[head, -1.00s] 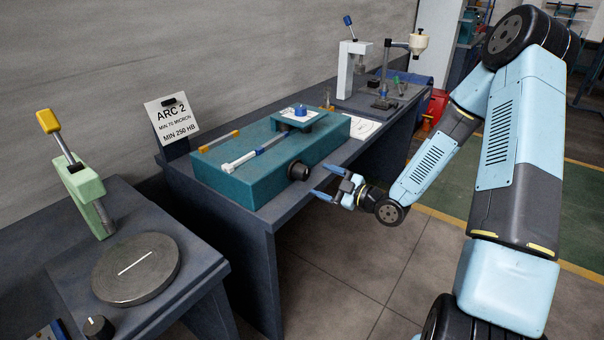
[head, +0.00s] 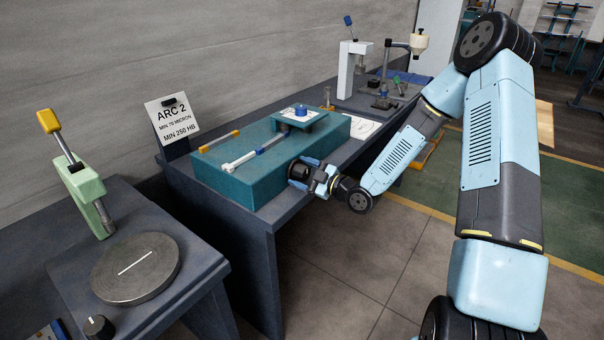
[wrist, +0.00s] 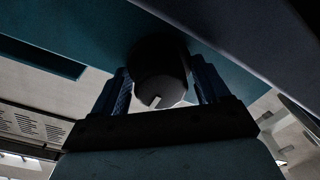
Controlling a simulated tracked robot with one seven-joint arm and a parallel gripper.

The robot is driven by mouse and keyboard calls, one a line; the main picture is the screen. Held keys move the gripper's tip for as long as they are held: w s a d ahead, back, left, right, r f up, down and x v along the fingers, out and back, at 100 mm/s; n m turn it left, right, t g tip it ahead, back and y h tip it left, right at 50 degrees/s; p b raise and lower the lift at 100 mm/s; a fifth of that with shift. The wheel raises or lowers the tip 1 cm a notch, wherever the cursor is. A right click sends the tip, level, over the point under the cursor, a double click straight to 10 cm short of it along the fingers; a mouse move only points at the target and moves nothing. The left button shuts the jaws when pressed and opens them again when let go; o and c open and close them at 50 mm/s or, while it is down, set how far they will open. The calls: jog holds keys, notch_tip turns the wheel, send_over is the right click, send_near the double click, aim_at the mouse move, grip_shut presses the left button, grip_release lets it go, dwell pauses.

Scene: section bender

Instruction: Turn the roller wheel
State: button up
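The dark round wheel (head: 297,172), which I take as the roller wheel, sticks out of the front end of the teal machine box (head: 235,178). In the wrist view the wheel (wrist: 160,72) shows a short white mark on its lower face. My gripper (head: 305,173) is at the wheel, with one blue finger on each side of it. In the wrist view the wheel sits between the fingertips of my gripper (wrist: 162,82), with narrow gaps that look open. Contact is hard to judge there.
A white and blue bar and a yellow-ended bar lie on top of the box. The dark bench (head: 255,222) carries the box and an ARC 2 sign (head: 180,119). A left bench holds a round plate (head: 136,268) and a green lever stand. Open floor lies in front.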

jog(key=c, duration=0.9)
jog(key=shift+m, duration=0.3)
jog(key=m, duration=0.5)
jog(key=shift+w+d, duration=0.1)
jog(key=m, duration=0.6)
jog(key=shift+w+d, duration=0.1)
jog(key=m, duration=0.5)
jog(key=shift+w+m+t, duration=0.1)
jog(key=shift+m+t, duration=0.2)
jog(key=shift+t, duration=0.1)
jog(key=shift+d+f+m, duration=0.1)
jog(key=shift+m, duration=1.25)
jog(key=shift+d+f+m, duration=0.1)
jog(key=shift+m, duration=1.25)
